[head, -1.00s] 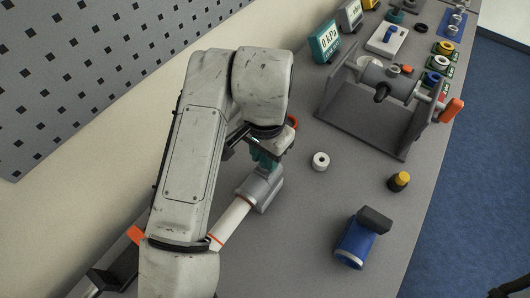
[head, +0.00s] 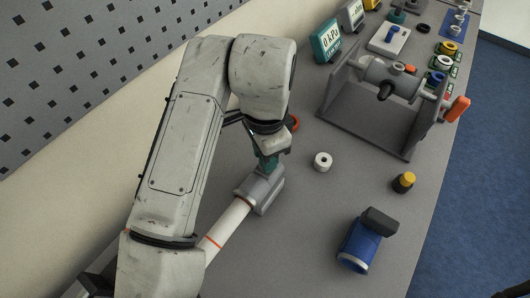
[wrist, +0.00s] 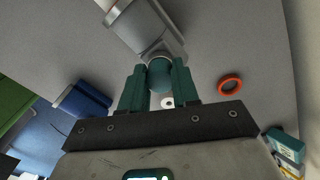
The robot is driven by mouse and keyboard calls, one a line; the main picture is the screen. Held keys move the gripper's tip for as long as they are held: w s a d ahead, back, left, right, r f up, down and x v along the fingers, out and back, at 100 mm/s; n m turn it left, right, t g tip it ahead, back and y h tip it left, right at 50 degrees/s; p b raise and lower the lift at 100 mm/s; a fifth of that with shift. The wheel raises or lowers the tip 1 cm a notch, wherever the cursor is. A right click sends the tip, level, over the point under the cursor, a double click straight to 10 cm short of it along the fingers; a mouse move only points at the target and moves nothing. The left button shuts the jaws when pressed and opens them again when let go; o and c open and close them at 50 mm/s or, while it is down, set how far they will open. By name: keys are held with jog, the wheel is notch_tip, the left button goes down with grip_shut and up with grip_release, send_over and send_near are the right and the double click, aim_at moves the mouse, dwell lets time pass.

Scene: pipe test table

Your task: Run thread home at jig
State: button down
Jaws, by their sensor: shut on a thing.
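My gripper (wrist: 158,88) has teal fingers shut on a rounded teal plug (wrist: 159,74). A pale band shows at the plug's far end, against the grey fitting (wrist: 143,28). In the head view my gripper (head: 266,162) is at the upper side of that fitting (head: 262,189), and the plug is mostly hidden there. The fitting sits on the end of a white pipe (head: 228,222) with an orange band. The pipe's lower end is hidden behind my arm. I cannot tell how deep the plug's thread sits.
A white ring (head: 322,161), a yellow-capped piece (head: 403,182) and a blue fitting (head: 361,243) lie to the right. An orange ring (wrist: 230,84) lies near my gripper. A grey stand (head: 382,110) and a teal gauge (head: 326,41) stand behind.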

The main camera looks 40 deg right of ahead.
jog(key=shift+f+m+b, duration=0.2)
jog(key=shift+m+b, duration=0.45)
jog(key=shift+m, duration=0.25)
jog(key=shift+m+b, duration=0.55)
jog(key=shift+m, duration=0.65)
jog(key=shift+r+m, duration=0.2)
jog(key=shift+m, duration=0.3)
jog(key=shift+f+m+b, duration=0.2)
jog(key=shift+m+b, duration=0.45)
jog(key=shift+m, duration=0.15)
jog(key=shift+d+m+b, duration=0.1)
jog(key=shift+m+b, duration=0.4)
jog(key=shift+m, duration=0.7)
jog(key=shift+r+m, duration=0.2)
jog(key=shift+m, duration=0.4)
